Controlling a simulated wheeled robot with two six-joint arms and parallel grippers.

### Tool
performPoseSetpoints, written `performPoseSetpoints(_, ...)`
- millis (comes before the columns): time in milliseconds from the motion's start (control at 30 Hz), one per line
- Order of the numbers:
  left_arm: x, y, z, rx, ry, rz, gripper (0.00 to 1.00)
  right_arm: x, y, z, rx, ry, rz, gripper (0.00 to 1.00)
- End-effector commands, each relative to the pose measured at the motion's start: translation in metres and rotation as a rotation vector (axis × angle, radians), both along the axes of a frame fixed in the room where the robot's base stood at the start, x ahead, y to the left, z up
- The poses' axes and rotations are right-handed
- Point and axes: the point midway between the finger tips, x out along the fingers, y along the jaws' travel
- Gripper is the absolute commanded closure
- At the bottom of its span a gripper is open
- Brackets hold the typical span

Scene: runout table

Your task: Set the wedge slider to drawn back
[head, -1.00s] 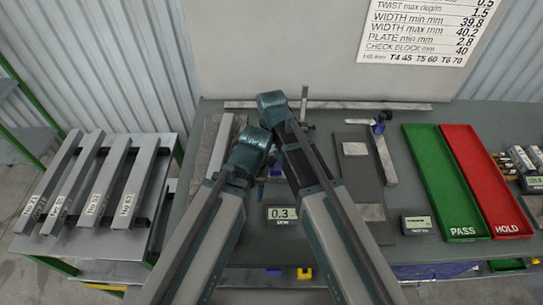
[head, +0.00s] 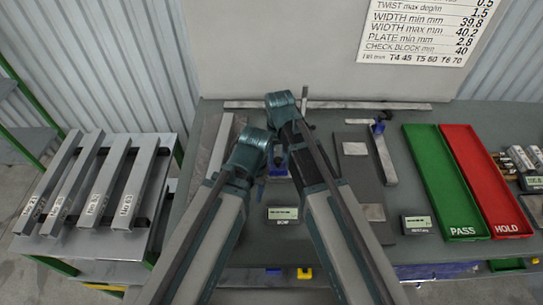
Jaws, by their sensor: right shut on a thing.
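A small blue fixture (head: 278,172) stands on the bench between my two arms, in the middle of the head view. The wedge slider is not clearly visible; my arms cover most of that spot. My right gripper (head: 280,152) reaches down at this fixture and is shut on a small part there, which I take to be the wedge slider. The part itself is largely hidden. My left gripper (head: 261,180) is beside it on the left, mostly hidden behind its own wrist, and its jaws cannot be made out.
A small display (head: 283,213) sits in front of the fixture. A green PASS tray (head: 463,232) and red HOLD tray (head: 508,228) lie at the right. A rack (head: 152,205) with several long bars stands at the left. A long straight bar (head: 380,105) lies along the back.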

Motion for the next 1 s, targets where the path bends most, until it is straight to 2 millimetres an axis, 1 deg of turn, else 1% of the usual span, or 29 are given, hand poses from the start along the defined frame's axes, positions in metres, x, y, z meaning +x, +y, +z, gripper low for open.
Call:
performPoseSetpoints(33, 0.000, 0.000, 0.000, 0.000, 0.000, 0.000, 0.50, -0.001, -0.016, 0.000, -0.002, 0.000, -0.006, 1.00)
performPoseSetpoints(100, 0.000, 0.000, 0.000, 0.000, 0.000, 0.000, 0.50, -0.001, -0.032, 0.000, -0.002, 0.000, -0.006, 1.00)
performPoseSetpoints(200, 0.000, 0.000, 0.000, 0.000, 0.000, 0.000, 0.50, -0.001, -0.050, 0.000, -0.002, 0.000, -0.005, 1.00)
performPoseSetpoints(267, 0.000, 0.000, 0.000, 0.000, 0.000, 0.000, 0.50, -0.001, -0.058, 0.000, -0.002, 0.000, -0.004, 1.00)
performPoseSetpoints(400, 0.000, 0.000, 0.000, 0.000, 0.000, 0.000, 0.50, 0.000, -0.064, 0.000, -0.002, 0.000, -0.002, 1.00)
performPoseSetpoints(633, 0.000, 0.000, 0.000, 0.000, 0.000, 0.000, 0.50, 0.000, -0.065, 0.000, -0.006, 0.000, -0.002, 1.00)
performPoseSetpoints(667, 0.000, 0.000, 0.000, 0.000, 0.000, 0.000, 0.50, 0.000, -0.065, 0.000, -0.006, 0.000, -0.002, 0.60)
performPoseSetpoints(700, 0.000, 0.000, 0.000, 0.000, 0.000, 0.000, 0.50, 0.000, -0.065, 0.000, -0.006, 0.000, -0.002, 0.53)
performPoseSetpoints(767, 0.000, 0.000, 0.000, 0.000, 0.000, 0.000, 0.50, 0.000, -0.065, 0.000, -0.006, 0.000, -0.002, 0.42)
performPoseSetpoints(800, 0.000, 0.000, 0.000, 0.000, 0.000, 0.000, 0.50, 0.000, -0.065, 0.000, -0.005, 0.000, -0.002, 0.35)
performPoseSetpoints(833, 0.000, 0.000, 0.000, 0.000, 0.000, 0.000, 0.50, 0.000, -0.065, 0.000, -0.005, 0.000, -0.002, 0.33)
performPoseSetpoints(1000, 0.000, 0.000, 0.000, 0.000, 0.000, 0.000, 0.50, 0.000, -0.064, 0.000, -0.003, -0.001, -0.001, 0.33)
